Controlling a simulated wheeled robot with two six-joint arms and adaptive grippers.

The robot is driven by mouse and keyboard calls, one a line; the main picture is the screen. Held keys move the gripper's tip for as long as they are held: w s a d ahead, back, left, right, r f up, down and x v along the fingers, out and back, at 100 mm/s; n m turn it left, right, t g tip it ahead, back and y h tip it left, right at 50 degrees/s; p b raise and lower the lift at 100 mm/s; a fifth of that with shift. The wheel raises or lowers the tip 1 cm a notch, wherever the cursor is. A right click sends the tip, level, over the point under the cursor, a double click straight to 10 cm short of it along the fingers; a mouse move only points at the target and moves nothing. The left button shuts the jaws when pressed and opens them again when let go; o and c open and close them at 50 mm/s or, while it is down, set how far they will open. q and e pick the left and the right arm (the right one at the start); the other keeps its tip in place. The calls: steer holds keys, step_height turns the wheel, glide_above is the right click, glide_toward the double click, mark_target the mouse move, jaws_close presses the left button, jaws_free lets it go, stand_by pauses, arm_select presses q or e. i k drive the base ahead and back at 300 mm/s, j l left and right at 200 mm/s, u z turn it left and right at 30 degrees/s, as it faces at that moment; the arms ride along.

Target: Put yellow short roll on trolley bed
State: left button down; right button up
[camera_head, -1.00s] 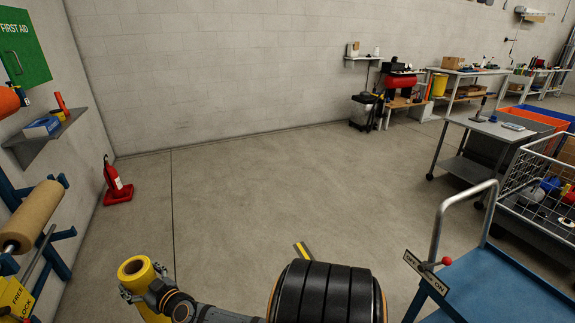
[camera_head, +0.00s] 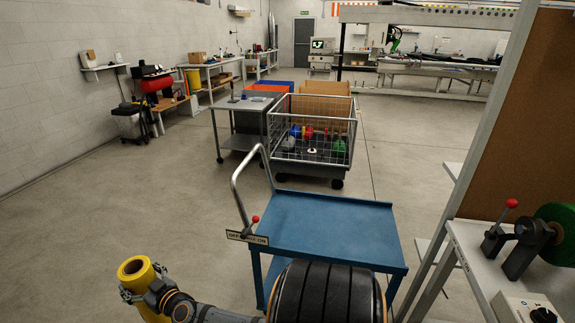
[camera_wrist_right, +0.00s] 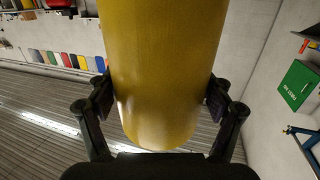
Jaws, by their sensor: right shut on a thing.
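The yellow short roll (camera_head: 142,279) is in my right gripper (camera_head: 143,283), at the lower left of the head view, left of the trolley. Its open end with a dark hollow core faces up and toward the camera. In the right wrist view the yellow roll (camera_wrist_right: 165,70) fills the middle, and the two fingers of my right gripper (camera_wrist_right: 162,95) press on its sides. The trolley bed (camera_head: 330,222) is a flat blue top, bare where it shows, with a grey push handle on its left. My left gripper is not in view.
A wire cage cart (camera_head: 312,135) with coloured items stands behind the trolley. A bench (camera_head: 475,265) with a red-knobbed lever device and a green roll (camera_head: 560,232) is at the right. A metal side table (camera_head: 240,105) is further back. The floor left of the trolley is clear.

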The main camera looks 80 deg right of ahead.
mark_target(323, 230)
steer(key=j+z, duration=0.1)
steer(key=z, duration=0.3)
steer(key=j+z, duration=0.1)
steer(key=z, duration=0.65)
steer(key=k+j+z, duration=0.1)
steer(key=z, duration=0.3)
